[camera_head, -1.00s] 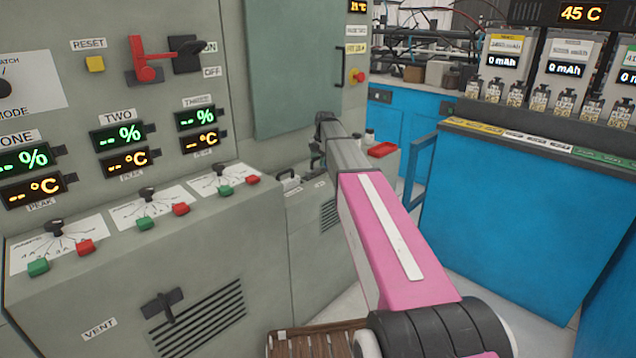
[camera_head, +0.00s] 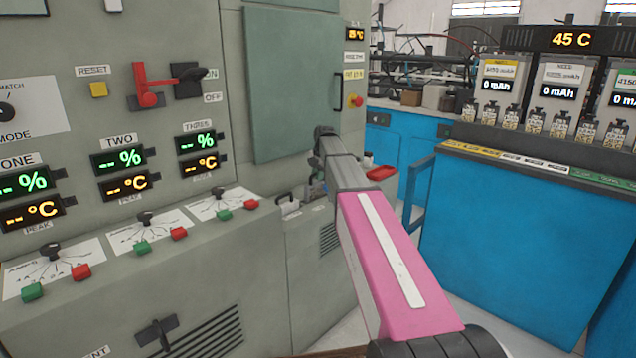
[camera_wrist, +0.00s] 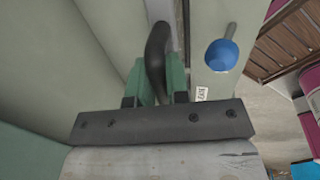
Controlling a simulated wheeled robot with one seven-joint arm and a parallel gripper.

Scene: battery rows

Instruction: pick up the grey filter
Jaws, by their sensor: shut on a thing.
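In the wrist view, my gripper (camera_wrist: 154,88) is shut, with its green fingers on either side of a curved black handle (camera_wrist: 158,45). The handle appears to belong to the grey filter, whose body I cannot make out clearly; my dark crossbar hides what lies below. In the head view, my gripper (camera_head: 313,188) is small and partly hidden by my arm, beside the grey cabinet's low ledge. I cannot tell there whether the filter is clear of its seat.
A blue knob (camera_wrist: 222,54) stands on a pale panel to the right of my fingers. The grey cabinet (camera_head: 205,285) closes off the left, and a blue bench (camera_head: 520,245) stands at right with floor between.

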